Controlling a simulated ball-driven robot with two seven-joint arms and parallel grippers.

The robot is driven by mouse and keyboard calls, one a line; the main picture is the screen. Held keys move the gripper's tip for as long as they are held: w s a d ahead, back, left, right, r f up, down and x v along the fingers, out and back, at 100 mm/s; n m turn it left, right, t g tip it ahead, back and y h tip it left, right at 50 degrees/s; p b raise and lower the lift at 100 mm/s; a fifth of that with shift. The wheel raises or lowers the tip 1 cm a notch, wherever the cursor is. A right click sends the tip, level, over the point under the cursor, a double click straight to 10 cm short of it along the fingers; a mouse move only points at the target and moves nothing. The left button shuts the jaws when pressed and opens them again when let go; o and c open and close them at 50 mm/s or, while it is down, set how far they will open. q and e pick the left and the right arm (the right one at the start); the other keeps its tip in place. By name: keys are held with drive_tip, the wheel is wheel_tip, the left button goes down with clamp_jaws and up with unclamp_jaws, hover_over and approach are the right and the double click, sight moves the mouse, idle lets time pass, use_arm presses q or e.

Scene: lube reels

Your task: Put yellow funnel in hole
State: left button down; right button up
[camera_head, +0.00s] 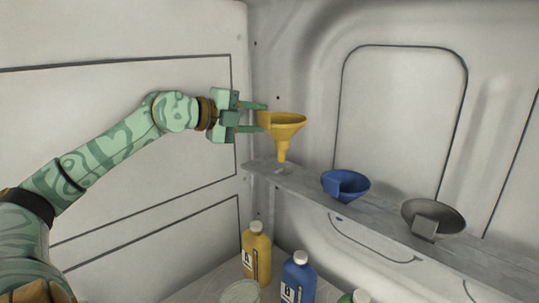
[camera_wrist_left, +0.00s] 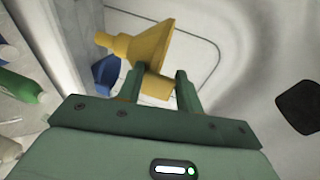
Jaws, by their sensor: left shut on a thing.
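The yellow funnel (camera_head: 285,128) is upright above the left end of the grey shelf, its spout pointing down. My left gripper (camera_head: 262,117) is shut on the funnel's tab; the left wrist view shows the tab between the fingers (camera_wrist_left: 160,88) and the funnel's cone (camera_wrist_left: 148,45) beyond them. Below the spout, a small pale opening (camera_head: 283,169) shows in the shelf. The spout tip is at or just above it; I cannot tell whether it is inside. My right gripper is not in view.
A blue funnel (camera_head: 346,184) and a grey funnel (camera_head: 433,216) sit in the shelf (camera_head: 388,222) to the right. White walls close in at left and back.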

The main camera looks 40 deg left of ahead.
use_arm(q)
drive_tip(key=w+a+f+p, duration=0.4)
drive_tip(key=w+f, duration=0.3)
drive_tip(key=f, duration=0.3)
drive_tip(key=shift+w+a+f+p, duration=0.15)
drive_tip(key=shift+a+f+p, duration=0.1)
drive_tip(key=shift+p, duration=0.35)
drive_tip(key=shift+d+f, duration=0.1)
drive_tip(key=shift+f, duration=0.45)
drive_tip(key=c, duration=0.9)
unclamp_jaws()
drive_tip(key=shift+c, duration=0.2)
drive_tip(key=shift+r, duration=0.15)
